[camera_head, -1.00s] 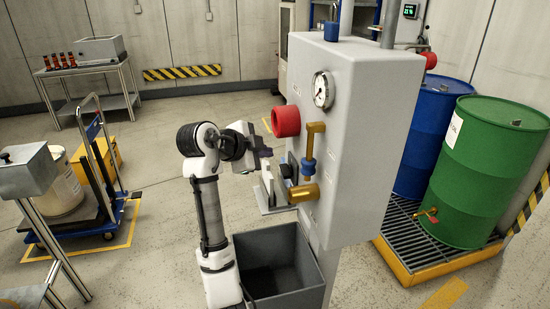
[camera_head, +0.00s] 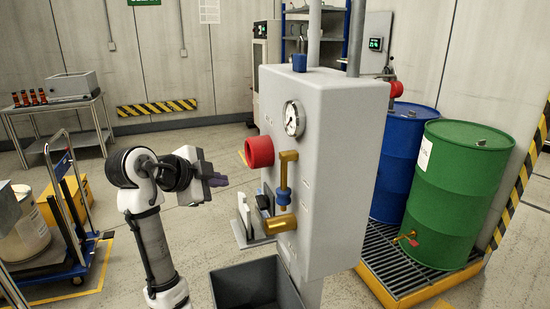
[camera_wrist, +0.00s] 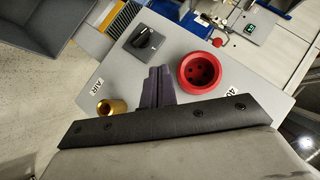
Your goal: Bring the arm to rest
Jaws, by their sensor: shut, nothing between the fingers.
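My gripper (camera_head: 216,180) is shut and empty. It is in the air to the left of the grey pump cabinet (camera_head: 335,170), apart from it, with my white arm bent below and to its left. In the wrist view, the dark fingers of my gripper (camera_wrist: 158,78) lie together, pointing toward the cabinet face. That view shows a black rotary knob (camera_wrist: 145,41), a red round socket (camera_wrist: 199,71) and a brass pipe end (camera_wrist: 110,107) around the fingers. In the head view, the red socket (camera_head: 259,152) sits above and right of my gripper.
A grey open bin (camera_head: 258,285) stands below the cabinet. A small bracket shelf (camera_head: 243,230) sticks out from the cabinet's left side. A blue drum (camera_head: 405,160) and a green drum (camera_head: 455,190) stand on a yellow-edged grate at right. A blue trolley (camera_head: 78,220) is at left.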

